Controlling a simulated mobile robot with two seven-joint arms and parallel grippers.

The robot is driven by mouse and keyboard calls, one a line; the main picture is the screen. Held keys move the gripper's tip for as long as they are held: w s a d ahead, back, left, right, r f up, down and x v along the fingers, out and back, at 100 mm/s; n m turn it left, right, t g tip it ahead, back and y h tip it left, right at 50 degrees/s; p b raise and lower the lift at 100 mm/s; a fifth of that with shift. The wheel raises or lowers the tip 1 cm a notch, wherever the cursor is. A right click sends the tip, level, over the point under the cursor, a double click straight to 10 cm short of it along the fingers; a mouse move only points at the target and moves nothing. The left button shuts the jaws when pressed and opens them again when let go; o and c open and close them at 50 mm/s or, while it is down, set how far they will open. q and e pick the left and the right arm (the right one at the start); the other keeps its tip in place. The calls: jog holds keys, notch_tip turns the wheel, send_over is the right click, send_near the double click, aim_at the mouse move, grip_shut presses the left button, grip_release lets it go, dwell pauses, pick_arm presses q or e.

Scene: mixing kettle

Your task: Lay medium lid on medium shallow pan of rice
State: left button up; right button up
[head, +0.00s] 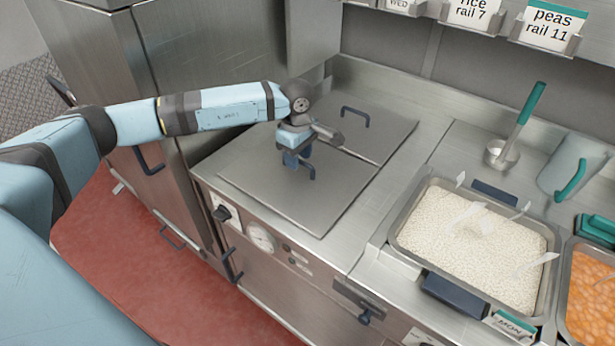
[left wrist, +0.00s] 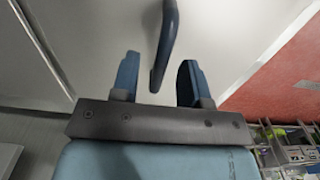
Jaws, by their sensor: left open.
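Two flat steel lids lie side by side on the counter. The near lid (head: 270,195) has a dark blue handle (head: 308,172), and the far lid (head: 385,128) has a similar one. I cannot tell their sizes by name. My left gripper (head: 296,158) is open, low over the near lid at its handle. In the left wrist view the handle (left wrist: 165,45) reaches between the two open blue fingers (left wrist: 158,82). The shallow pan of rice (head: 408,208) sits at the right, full of white rice (head: 480,240), with dark blue handles. No right gripper shows.
A pan of orange food (head: 590,290) stands right of the rice. Labels hang on a rail (head: 480,30) at the back. Bare steel counter (head: 430,150) lies between lids and pan.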

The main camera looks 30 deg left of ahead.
pick_arm(q)
grip_shut()
jog(key=shift+r, duration=0.2)
jog(key=shift+r, duration=0.2)
notch_tip(320, 180, up, 2)
jog(key=shift+r+p, duration=0.25)
jog(key=shift+p, duration=0.65)
jog(key=shift+r+p, duration=0.4)
jog(key=shift+r, duration=0.5)
jog(key=shift+d, duration=0.1)
